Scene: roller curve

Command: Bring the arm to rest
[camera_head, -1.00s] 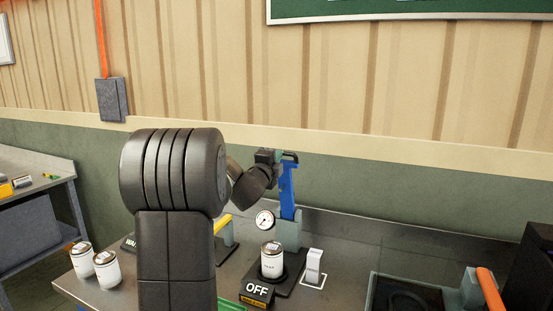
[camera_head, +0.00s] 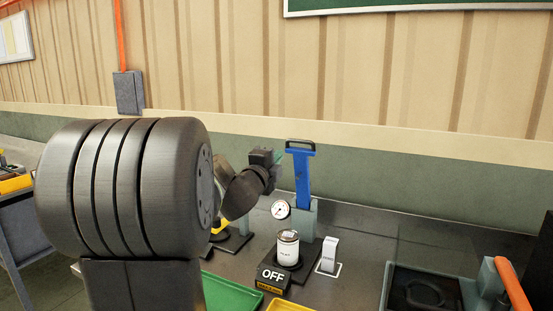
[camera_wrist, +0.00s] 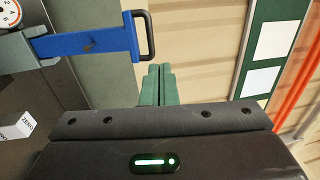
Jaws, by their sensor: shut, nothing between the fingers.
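My gripper (camera_head: 279,158) shows small in the head view, partly hidden behind my dark wrist. It is up in the air just left of a blue upright lever (camera_head: 302,180) with a black loop handle. In the wrist view, my green fingers (camera_wrist: 158,72) are together with nothing between them. There the lever (camera_wrist: 85,45) lies to the left, with a visible gap between its handle and the fingertips. My large dark arm links fill the left of the head view.
A white can (camera_head: 288,248) stands behind an OFF sign (camera_head: 273,278) on the bench. A round gauge (camera_head: 281,210), a white block (camera_head: 329,255), a green tray (camera_head: 230,296) and an orange handle (camera_head: 513,285) are nearby. The wall stands behind the bench.

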